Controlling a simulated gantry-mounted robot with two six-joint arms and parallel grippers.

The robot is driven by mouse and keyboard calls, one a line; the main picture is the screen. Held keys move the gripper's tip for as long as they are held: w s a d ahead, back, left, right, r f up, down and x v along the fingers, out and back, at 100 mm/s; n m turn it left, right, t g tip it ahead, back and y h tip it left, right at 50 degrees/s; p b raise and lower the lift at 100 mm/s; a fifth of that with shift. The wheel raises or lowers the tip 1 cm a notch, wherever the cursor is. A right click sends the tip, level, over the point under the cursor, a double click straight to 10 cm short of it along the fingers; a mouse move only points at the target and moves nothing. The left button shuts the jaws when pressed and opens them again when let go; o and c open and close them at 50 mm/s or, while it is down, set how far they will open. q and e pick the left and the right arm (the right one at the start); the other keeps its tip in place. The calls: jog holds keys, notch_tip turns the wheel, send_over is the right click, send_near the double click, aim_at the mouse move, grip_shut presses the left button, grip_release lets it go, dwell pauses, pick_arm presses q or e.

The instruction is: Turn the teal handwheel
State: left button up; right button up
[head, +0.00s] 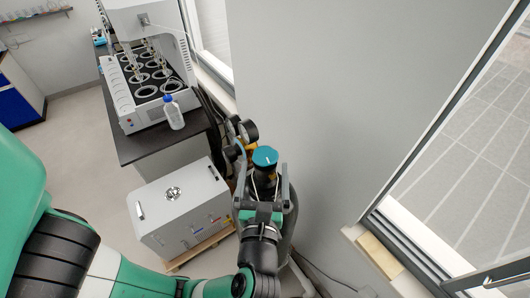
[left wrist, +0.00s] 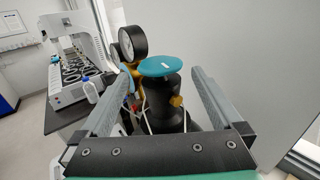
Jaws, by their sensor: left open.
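The teal handwheel (head: 265,157) sits on top of a dark gas cylinder valve in the head view. It also shows in the left wrist view (left wrist: 160,66) as a flat teal disc with a small white mark. My left gripper (head: 262,190) is open, with one finger on each side of the valve below the wheel in the head view. In the left wrist view (left wrist: 150,95) the wheel appears between the two fingers, apart from both. Contact with the valve is not visible. My right gripper is not in view.
Pressure gauges (left wrist: 132,43) stand just left of the handwheel. A bench holds the distiller (head: 150,85) and a blue-capped bottle (head: 174,115). A grey wall (head: 340,90) is close behind and right.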

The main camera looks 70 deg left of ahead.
aim_at(266, 161)
pick_arm(q)
jog(key=x, duration=0.4)
jog(key=shift+w+a, duration=0.1)
jog(key=shift+a, duration=0.2)
jog(key=shift+c, duration=0.2)
jog(key=c, duration=1.2)
jog(key=shift+o, duration=0.2)
jog(key=n+g+b, duration=0.1)
jog(key=n+g+y+b, duration=0.1)
jog(key=g, duration=0.1)
jog(key=shift+w+f, duration=0.1)
jog(key=shift+f, duration=0.15)
jog(key=shift+r+n+g, duration=0.15)
jog(key=shift+n+g, duration=0.45)
jog(key=shift+g, duration=0.4)
jog(key=shift+r, duration=0.1)
